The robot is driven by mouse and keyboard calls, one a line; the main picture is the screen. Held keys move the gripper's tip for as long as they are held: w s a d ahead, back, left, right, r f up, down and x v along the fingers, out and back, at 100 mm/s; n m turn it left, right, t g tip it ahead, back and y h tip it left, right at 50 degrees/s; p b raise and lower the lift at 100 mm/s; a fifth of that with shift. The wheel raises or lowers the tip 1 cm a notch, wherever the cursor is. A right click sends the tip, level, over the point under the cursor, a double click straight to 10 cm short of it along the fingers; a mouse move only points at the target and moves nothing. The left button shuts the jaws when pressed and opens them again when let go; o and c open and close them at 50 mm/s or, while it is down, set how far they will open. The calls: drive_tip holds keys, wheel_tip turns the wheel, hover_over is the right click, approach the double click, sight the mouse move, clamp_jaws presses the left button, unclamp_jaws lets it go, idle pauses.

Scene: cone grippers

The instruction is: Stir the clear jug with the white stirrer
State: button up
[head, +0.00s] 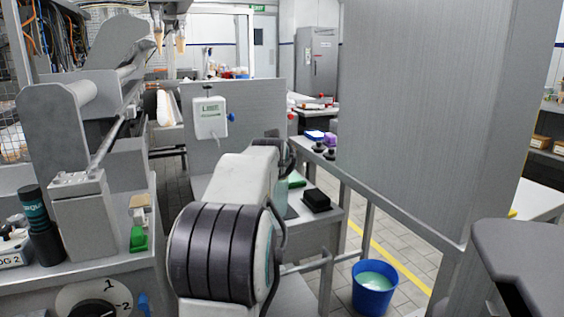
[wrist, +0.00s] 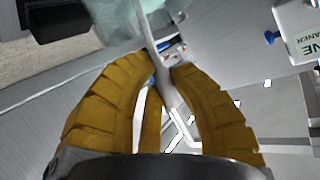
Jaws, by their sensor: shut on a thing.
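My gripper (wrist: 158,68) has ribbed yellow-brown fingers closed around the white stirrer (wrist: 149,32) in the wrist view. The stirrer's thin shaft runs between the fingers and up past the clear jug's edge. The clear jug (wrist: 118,14), pale green and see-through, is cut off at the top of the wrist view, just beyond the fingertips. I cannot tell whether the stirrer's end is inside or beside it. In the head view the jug (head: 281,197) shows partly behind my arm, on a grey bench; my gripper is hidden there.
A black box (head: 316,200) stands on the bench (head: 322,222) right of the jug. A white dispenser (head: 210,117) hangs on the grey panel behind. A blue bucket (head: 373,290) with pale liquid stands on the floor. A large grey panel (head: 430,110) and rail bound the right.

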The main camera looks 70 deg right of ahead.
drive_tip(key=shift+r+p, duration=1.9)
drive_tip(key=shift+r, duration=0.6)
